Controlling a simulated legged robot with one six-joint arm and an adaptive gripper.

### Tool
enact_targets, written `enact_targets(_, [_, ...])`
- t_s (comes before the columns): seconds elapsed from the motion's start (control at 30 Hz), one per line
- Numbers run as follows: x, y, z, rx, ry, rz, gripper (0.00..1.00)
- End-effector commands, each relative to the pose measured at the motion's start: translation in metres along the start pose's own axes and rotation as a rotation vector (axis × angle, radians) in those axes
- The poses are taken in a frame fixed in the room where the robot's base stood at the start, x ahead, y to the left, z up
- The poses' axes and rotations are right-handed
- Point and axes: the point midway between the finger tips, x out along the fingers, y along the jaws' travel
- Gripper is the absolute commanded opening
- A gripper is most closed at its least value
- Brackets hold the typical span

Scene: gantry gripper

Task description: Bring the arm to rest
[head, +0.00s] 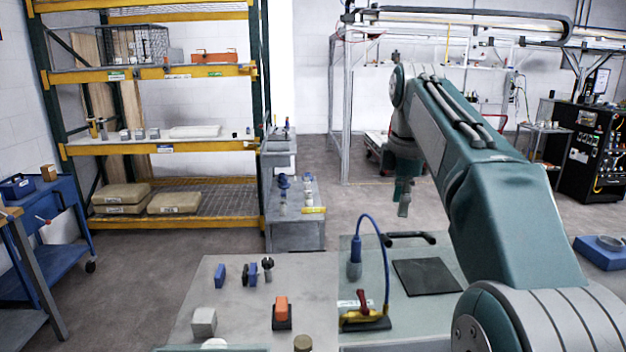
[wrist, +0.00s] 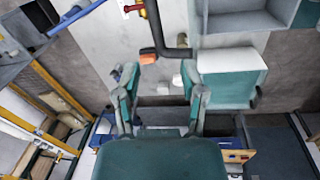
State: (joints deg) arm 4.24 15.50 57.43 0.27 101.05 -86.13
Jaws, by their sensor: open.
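My arm (head: 490,165) is bent, its upper part rising from the lower right of the head view and its far end hanging down beyond. My gripper (head: 404,208) hangs above the floor behind the tables, in the upper middle of the head view. In the wrist view my gripper (wrist: 160,98) has its two fingers spread apart, with nothing held between them. An orange item (wrist: 148,56) shows past the fingertips. The exact height of the gripper above the surfaces cannot be told.
A grey table (head: 235,325) holds an orange block (head: 281,310), a blue block (head: 220,276) and a grey cube (head: 204,321). Yellow shelving (head: 160,146) stands back left; open floor lies behind the tables.

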Motion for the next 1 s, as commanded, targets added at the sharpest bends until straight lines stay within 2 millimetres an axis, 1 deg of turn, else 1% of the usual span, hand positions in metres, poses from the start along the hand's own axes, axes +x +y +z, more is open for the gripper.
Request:
enact_targets(0.03, [-0.002, -0.012, -0.001, 0.055, 0.002, 0.017, 0.53])
enact_targets(0.23, [0.004, -0.051, -0.004, 0.294, 0.020, 0.080, 0.53])
enact_targets(0.47, [0.024, -0.102, -0.005, 0.566, 0.060, 0.147, 0.53])
enact_targets(0.57, [0.036, -0.126, -0.004, 0.684, 0.085, 0.173, 0.53])
enact_targets(0.77, [0.068, -0.174, -0.003, 0.918, 0.145, 0.219, 0.53])
enact_targets(0.87, [0.088, -0.199, -0.002, 1.035, 0.181, 0.238, 0.53])
enact_targets(1.0, [0.119, -0.233, 0.000, 1.196, 0.237, 0.259, 0.53])
